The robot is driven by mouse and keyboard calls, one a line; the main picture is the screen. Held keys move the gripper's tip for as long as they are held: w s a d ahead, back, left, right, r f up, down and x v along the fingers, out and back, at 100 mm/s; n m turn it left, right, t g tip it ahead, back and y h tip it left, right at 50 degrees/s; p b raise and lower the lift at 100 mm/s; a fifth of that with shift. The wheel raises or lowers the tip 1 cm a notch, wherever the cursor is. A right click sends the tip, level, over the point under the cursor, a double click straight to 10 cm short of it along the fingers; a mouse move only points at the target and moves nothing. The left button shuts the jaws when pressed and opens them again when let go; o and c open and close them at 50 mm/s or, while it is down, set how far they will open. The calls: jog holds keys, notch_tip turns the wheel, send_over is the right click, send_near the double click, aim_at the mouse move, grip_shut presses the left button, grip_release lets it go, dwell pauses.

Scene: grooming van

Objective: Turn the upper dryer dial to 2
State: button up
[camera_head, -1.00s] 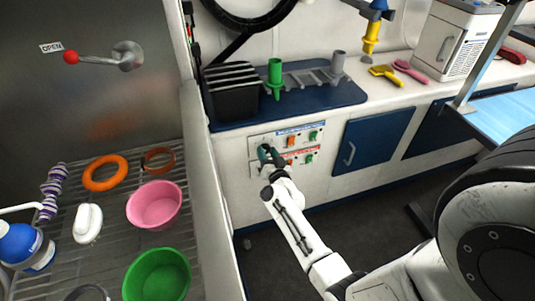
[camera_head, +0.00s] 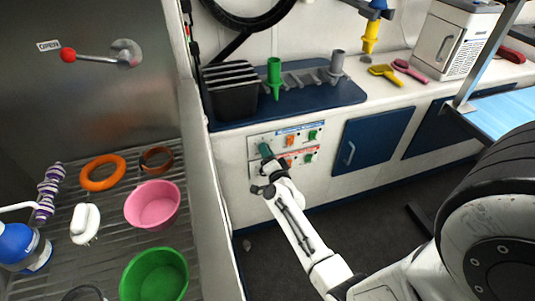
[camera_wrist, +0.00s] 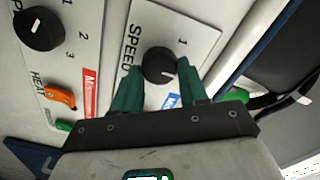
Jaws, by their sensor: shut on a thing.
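The upper dryer panel (camera_head: 305,136), with a blue-striped label, is on the white cabinet front. In the wrist view its black upper dial (camera_wrist: 158,62) sits between the two green fingers of my gripper (camera_wrist: 158,84), which is shut on it. The dial's white mark points to the lower right in that view. A "1" shows beside the dial; other numbers are hidden, probably behind the right finger. In the head view my gripper (camera_head: 266,155) covers the dial.
The lower panel (camera_wrist: 67,60), red-labelled, has its own black dial (camera_wrist: 38,28). An orange switch (camera_head: 290,140) and a green switch (camera_head: 312,135) are close to my gripper. A blue cabinet door (camera_head: 375,140) is to the right. The tub with bowls is to the left.

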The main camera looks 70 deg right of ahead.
dwell(0.4)
jog(key=o, duration=1)
jog(key=shift+o, duration=0.2)
jog(key=shift+a, duration=0.1)
jog(key=p+v, duration=0.2)
jog(key=v, duration=0.8)
jog(key=shift+s+a, duration=0.15)
jog(key=shift+s, duration=0.2)
